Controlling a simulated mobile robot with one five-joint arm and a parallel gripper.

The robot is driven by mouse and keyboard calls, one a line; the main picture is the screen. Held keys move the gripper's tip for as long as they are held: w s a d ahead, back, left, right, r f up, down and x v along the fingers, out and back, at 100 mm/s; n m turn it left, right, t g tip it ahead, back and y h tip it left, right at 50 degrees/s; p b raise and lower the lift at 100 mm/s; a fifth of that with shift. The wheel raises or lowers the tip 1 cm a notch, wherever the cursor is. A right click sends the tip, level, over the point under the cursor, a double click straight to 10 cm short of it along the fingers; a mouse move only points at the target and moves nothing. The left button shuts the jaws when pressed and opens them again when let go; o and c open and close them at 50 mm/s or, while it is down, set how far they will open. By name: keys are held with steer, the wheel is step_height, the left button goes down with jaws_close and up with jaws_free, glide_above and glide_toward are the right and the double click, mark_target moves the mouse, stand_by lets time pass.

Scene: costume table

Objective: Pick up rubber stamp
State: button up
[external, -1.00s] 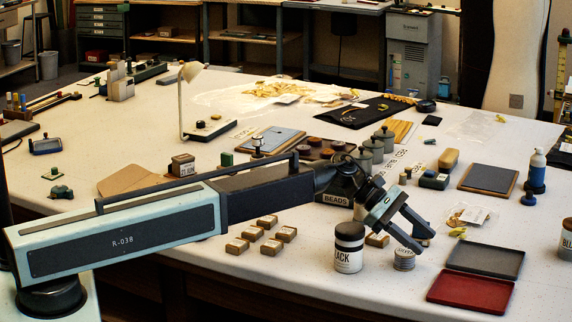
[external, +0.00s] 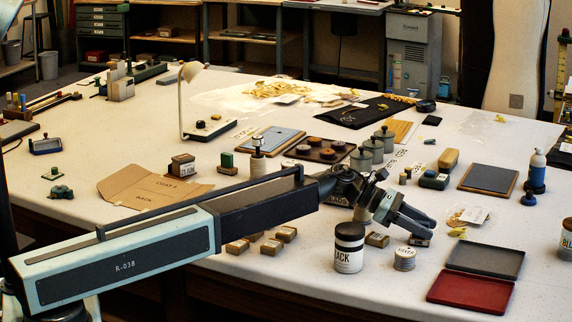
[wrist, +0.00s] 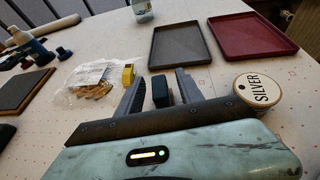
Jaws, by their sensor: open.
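A small dark block, probably the rubber stamp (wrist: 161,91), stands on the table between the two fingers of my gripper (wrist: 158,80) in the wrist view. I see a gap on each side of it, so the fingers do not appear to touch it. In the external view, a small dark and tan block (external: 420,241) shows just below my gripper (external: 427,226), partly hidden by the fingers. My gripper is open and empty, low over the table, with its fingers slanting down to the right.
The silver tin (external: 404,260) is close to my gripper, at its right in the wrist view. A red tray (external: 468,292) and a grey tray (external: 485,260) lie to the right. A clear bag (external: 466,216) lies beyond the fingers.

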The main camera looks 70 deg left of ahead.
steer(key=shift+x, duration=1.2)
steer(key=shift+s, duration=0.1)
steer(key=shift+c, duration=0.3)
jaws_close()
steer(key=shift+r, duration=0.15)
step_height(320, 180, up, 10)
steer(key=p, duration=0.9)
steer(key=shift+p, duration=0.4)
